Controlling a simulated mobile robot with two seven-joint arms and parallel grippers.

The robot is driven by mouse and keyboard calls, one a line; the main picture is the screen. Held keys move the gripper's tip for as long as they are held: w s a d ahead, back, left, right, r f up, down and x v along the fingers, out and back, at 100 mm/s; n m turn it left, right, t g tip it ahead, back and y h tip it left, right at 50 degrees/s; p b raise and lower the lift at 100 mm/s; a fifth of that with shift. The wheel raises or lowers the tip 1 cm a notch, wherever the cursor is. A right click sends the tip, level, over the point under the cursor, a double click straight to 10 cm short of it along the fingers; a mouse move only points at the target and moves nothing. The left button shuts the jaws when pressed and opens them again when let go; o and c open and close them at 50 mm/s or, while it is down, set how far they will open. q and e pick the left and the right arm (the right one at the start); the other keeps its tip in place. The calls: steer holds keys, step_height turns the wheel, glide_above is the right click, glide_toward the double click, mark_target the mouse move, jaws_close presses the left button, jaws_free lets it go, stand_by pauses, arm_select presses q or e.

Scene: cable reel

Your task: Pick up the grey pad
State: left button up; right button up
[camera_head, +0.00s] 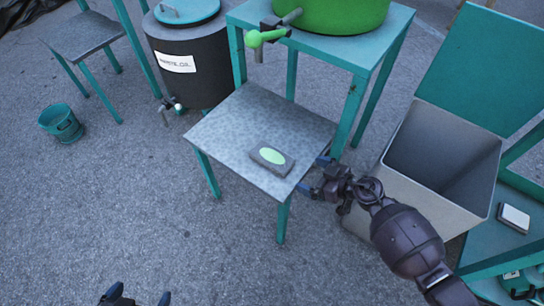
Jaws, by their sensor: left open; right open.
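The grey pad (285,168), a dark grey block with a pale green oval on top, lies flat near the right front edge of a low grey-topped table (235,125). My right gripper (313,175) is at the table's right edge, just right of the pad. Its blue-tipped fingers are apart and point left toward the pad, with nothing between them. I cannot tell its exact height against the tabletop. My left gripper (135,297) is at the bottom edge of the picture, partly cut off, open and empty, far from the pad.
A taller teal table (330,42) with a green pot (325,12) stands behind. A dark drum (190,60) with a tap stands back left. A grey bin (430,170) with a teal lid is right, near my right arm. A teal bucket (62,123) sits left. Front ground is clear.

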mark_target(283, 162)
steer(key=b+x, duration=0.1)
steer(key=x, duration=0.3)
steer(key=shift+a+f+b, duration=0.1)
steer(key=shift+f+b, duration=0.25)
steer(key=shift+f, duration=0.1)
steer(key=shift+w+a+f, duration=0.1)
steer(key=shift+w+a, duration=0.35)
steer(key=shift+w+a+f+b, duration=0.15)
steer(key=shift+w+a+b, duration=0.15)
steer(key=shift+b, duration=0.2)
steer(key=b+x, duration=0.2)
steer(key=x, duration=0.1)
steer(key=shift+w+f, duration=0.1)
steer(key=shift+f, duration=0.15)
steer(key=shift+w+a, duration=0.4)
steer(key=shift+w+r, duration=0.1)
steer(key=shift+r, duration=0.15)
steer(key=c, duration=0.9)
arm_select(q)
steer(key=shift+w+d+f+m+h, duration=0.3)
steer(key=shift+w+d+f+m, duration=0.3)
steer(key=shift+w+m, duration=0.15)
arm_select(e)
steer(key=shift+c, duration=0.2)
